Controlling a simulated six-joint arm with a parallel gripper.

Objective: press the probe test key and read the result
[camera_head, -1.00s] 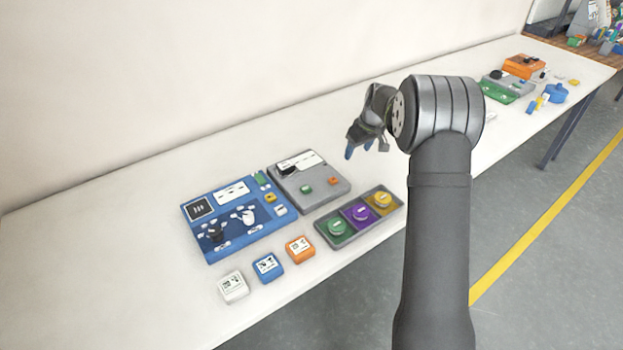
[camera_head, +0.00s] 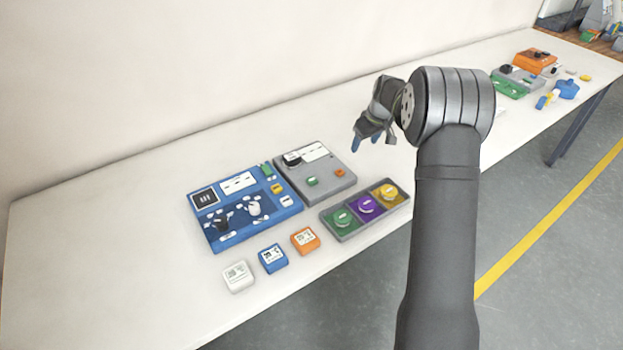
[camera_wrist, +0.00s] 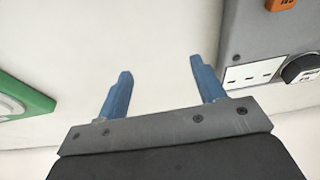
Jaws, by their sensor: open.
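A blue panel (camera_head: 274,219) with a dark screen, a black knob, a white knob and small coloured keys lies on the table in the head view. Which key is the probe test key is too small to tell. A grey box (camera_head: 335,181) with a black knob, a white label strip, a green key and an orange key stands beside the panel's right edge. Part of a grey box (camera_wrist: 250,45) with a black knob shows at the right in the wrist view. My gripper (camera_head: 368,139) is above the table, right of the grey box; its blue fingers (camera_wrist: 163,90) are apart and empty.
White, blue (camera_head: 272,259) and orange blocks lie in front of the panel. A grey tray (camera_head: 352,233) holds green, purple and yellow discs. More boxes (camera_head: 535,62) stand at the table's far right end. The table's left part is clear.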

